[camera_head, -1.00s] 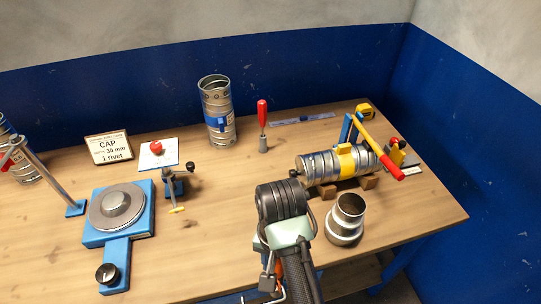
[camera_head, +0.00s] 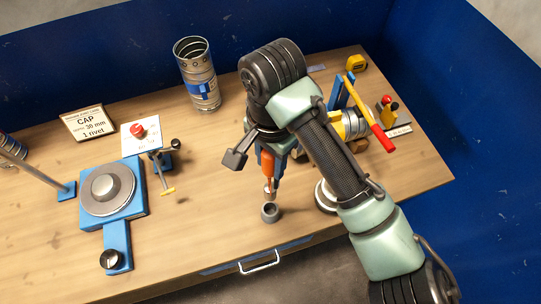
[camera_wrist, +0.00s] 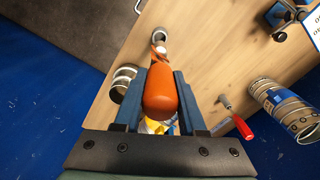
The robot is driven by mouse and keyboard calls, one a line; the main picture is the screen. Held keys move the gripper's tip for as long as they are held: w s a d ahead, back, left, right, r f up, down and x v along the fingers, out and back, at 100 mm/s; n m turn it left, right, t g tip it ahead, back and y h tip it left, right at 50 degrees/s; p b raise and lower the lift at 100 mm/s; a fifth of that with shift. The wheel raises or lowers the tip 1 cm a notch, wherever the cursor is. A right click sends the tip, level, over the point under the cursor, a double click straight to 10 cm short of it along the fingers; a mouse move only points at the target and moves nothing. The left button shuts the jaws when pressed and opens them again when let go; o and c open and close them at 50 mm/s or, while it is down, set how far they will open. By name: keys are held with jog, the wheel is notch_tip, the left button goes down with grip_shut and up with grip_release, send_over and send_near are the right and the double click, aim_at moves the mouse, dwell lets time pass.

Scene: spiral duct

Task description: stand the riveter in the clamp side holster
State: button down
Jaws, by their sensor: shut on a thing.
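My gripper (camera_head: 266,150) is shut on an orange-handled tool, which looks like the riveter (camera_head: 267,166). It hangs nearly upright, narrow end down. In the wrist view the riveter (camera_wrist: 160,92) lies between both blue-grey fingers (camera_wrist: 160,98). A small grey open cup, apparently a holster (camera_head: 270,212), stands on the bench near the front edge, just below the tool's tip. It also shows in the wrist view (camera_wrist: 160,32), near the tip. The tip looks above the cup or at its rim; I cannot tell whether they touch.
A small clamp stand (camera_head: 165,170) and blue turntable (camera_head: 107,190) are to the left. An upright duct (camera_head: 197,75) stands behind. A red-handled tool (camera_wrist: 241,127) shows in the wrist view. My arm partly covers the clamped duct (camera_head: 350,125) and a metal fitting (camera_head: 325,196) to the right.

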aim_at(270, 189)
jog(key=shift+s+f+b, duration=0.15)
jog(key=shift+f+b, duration=0.5)
jog(key=shift+f, duration=0.45)
jog(key=shift+f+b, duration=1.05)
jog(key=shift+f, duration=0.65)
jog(key=shift+p, duration=0.9)
jog(key=shift+f+b, duration=2.05)
jog(key=shift+f, duration=1.55)
jog(key=shift+c, duration=2)
grip_release()
notch_tip(270, 189, up, 12)
jog(key=p, duration=0.5)
jog(key=shift+d+f, duration=0.1)
jog(key=shift+f, duration=0.15)
jog(key=shift+r, duration=0.75)
